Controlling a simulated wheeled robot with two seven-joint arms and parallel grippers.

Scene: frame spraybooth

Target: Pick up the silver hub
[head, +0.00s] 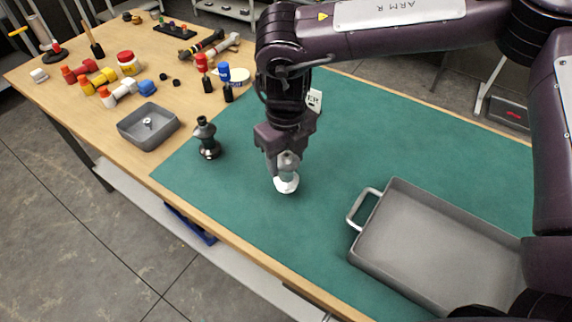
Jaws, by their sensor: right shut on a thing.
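My right gripper (284,153) points down over the green mat and is shut on the silver hub (286,183). The hub has a wide, pale lower end and a narrower upper part between the fingers. I cannot tell whether its base touches the mat or is slightly above it. The fingers hide part of the hub's upper end. A dark hub-like piece (207,138) stands upright on the mat to the left of the gripper. My left gripper does not show.
A grey tray with a handle (430,245) lies on the mat at right. A small grey bin (127,135) holding a small metal part stands on the wood at left. Bottles, colored fittings and tools crowd the far left. The mat's front middle (290,235) is clear.

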